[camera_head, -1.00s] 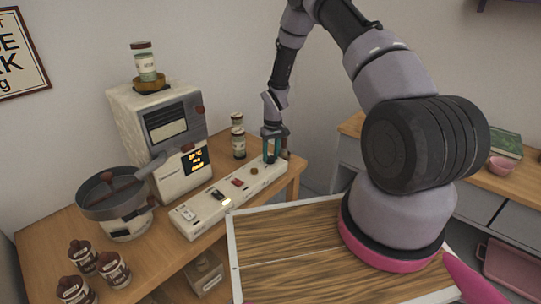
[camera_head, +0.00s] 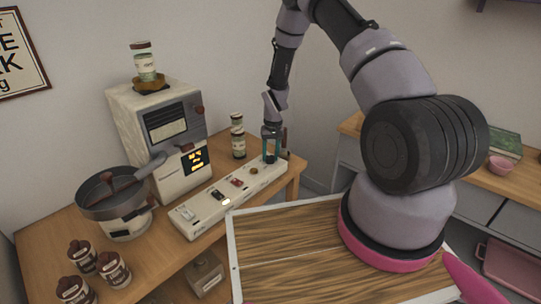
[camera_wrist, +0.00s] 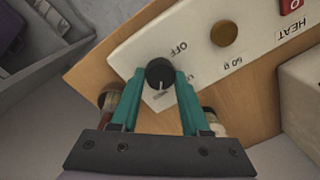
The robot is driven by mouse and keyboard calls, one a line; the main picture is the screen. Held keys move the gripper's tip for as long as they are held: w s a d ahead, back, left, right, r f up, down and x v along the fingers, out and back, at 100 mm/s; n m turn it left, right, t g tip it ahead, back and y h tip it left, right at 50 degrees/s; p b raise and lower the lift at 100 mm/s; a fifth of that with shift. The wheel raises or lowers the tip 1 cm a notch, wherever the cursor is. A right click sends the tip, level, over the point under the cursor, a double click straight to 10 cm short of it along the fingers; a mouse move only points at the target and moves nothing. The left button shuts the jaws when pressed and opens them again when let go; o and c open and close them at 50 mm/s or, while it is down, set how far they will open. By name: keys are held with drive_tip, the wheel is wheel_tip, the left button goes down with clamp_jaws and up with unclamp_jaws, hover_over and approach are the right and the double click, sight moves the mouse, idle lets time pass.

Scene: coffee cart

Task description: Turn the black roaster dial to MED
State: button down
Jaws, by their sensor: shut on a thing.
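The black roaster dial (camera_wrist: 160,72) sits near the end of the white control panel (camera_wrist: 150,42). My gripper (camera_wrist: 160,78) is shut on the dial, with a teal finger on each side of it. A pale pointer mark shows on the dial, toward the bottom of the wrist view. The word OFF is printed on the panel, up and right of the dial. In the head view my gripper (camera_head: 271,158) is at the panel's far right end and the dial is hidden.
A brass knob (camera_wrist: 224,33) and a red switch (camera_wrist: 293,8) marked HEAT are on the same panel. Two jars (camera_head: 238,138) stand behind the panel. The roaster pan (camera_head: 117,195) and white machine (camera_head: 160,130) are to the left. The wooden table edge is close by.

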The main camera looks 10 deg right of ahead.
sight(272, 157)
drive_tip(key=shift+c, duration=1.9)
unclamp_jaws()
wheel_tip(272, 157, up, 11)
drive_tip(key=shift+d, duration=0.35)
drive_tip(key=shift+f, duration=0.1)
